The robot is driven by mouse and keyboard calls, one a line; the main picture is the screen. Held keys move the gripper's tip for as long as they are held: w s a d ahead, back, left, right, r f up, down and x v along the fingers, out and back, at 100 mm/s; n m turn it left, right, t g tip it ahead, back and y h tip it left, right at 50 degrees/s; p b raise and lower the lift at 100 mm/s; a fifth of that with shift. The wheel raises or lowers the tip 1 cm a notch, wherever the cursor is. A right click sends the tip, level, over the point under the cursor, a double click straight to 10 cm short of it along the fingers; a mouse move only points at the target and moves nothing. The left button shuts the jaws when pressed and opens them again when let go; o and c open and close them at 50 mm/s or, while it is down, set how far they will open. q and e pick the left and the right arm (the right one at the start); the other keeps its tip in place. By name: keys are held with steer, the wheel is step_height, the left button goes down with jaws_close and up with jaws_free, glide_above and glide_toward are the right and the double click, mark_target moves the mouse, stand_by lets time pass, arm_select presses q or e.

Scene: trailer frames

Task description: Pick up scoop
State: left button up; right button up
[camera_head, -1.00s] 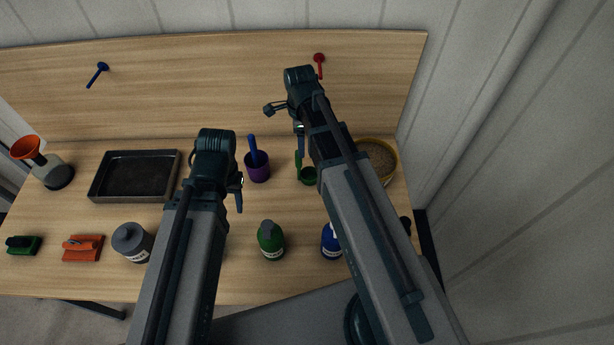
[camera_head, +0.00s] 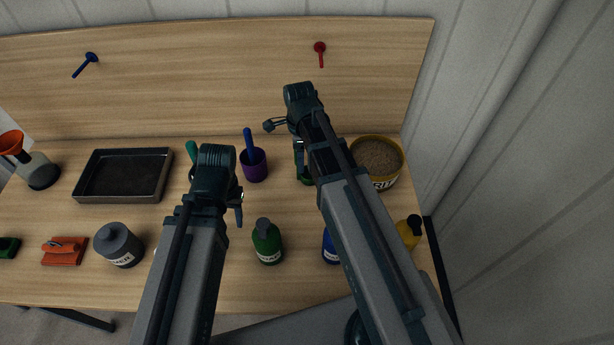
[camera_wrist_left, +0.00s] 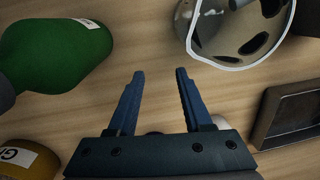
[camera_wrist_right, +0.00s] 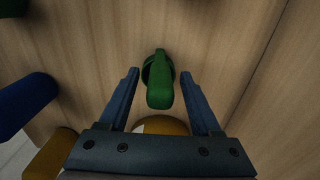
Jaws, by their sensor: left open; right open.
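A green object with an upright handle (camera_wrist_right: 160,85) shows in the right wrist view; I cannot tell for sure whether it is the scoop. My right gripper (camera_wrist_right: 159,73) is open, with its two fingers on either side of the green handle and apart from it. In the head view this green object is mostly hidden behind my right arm. Spoon-shaped blue (camera_head: 88,62) and red (camera_head: 320,52) pieces show on the backboard.
A dark tray (camera_head: 75,192) and grey jar (camera_head: 118,245) stand left on the table. A purple cup (camera_head: 254,168) with a blue handle stands between my arms. A yellow tub of grit (camera_head: 385,182) is right of my right arm, with a yellow bottle (camera_head: 409,230) in front.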

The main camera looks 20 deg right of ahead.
arm_select(q)
step_height(320, 180, down, 3)
steer(key=shift+f+b, duration=0.1)
steer(key=shift+b, duration=0.95)
arm_select(e)
step_height(320, 180, down, 3)
steer(key=shift+f, duration=0.1)
steer(key=shift+c, duration=0.2)
jaws_close()
